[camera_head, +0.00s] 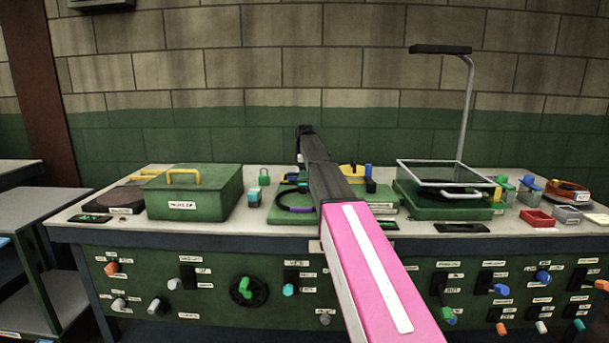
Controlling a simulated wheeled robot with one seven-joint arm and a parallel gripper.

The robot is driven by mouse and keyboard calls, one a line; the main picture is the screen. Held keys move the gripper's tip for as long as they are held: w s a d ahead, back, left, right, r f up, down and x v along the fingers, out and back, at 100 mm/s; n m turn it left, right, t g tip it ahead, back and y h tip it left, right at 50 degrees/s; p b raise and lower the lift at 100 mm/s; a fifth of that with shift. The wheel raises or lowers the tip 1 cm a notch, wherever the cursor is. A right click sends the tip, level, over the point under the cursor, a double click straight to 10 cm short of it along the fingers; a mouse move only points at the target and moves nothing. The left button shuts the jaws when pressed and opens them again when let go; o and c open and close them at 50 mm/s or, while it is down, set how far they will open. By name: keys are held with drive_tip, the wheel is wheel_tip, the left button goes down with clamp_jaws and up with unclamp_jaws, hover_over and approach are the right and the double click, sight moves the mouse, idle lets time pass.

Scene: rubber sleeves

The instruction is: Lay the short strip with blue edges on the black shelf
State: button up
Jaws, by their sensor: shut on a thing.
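My arm reaches from the bottom right up through the middle of the head view, a pink link and then dark links. Its far end is small and dark, and I cannot make out fingers there; my gripper is hidden behind the arm or too small to tell. I cannot pick out a short strip with blue edges. A flat black slab (440,49) on top of a bent grey post at the upper right may be the black shelf; nothing shows on it. A dark curved band with a purple end (300,209) lies left of my arm.
A green box (193,203) with a yellow handle stands left on the grey bench (270,236). A square wire frame (447,177) sits over a green block (440,210) at right. A red tray (536,218) and a grey tray (568,214) stand far right. Knobs line the front.

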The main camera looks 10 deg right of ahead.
drive_tip(key=o, duration=0.7)
drive_tip(key=shift+c, duration=0.2)
wheel_tip(320, 180, up, 12)
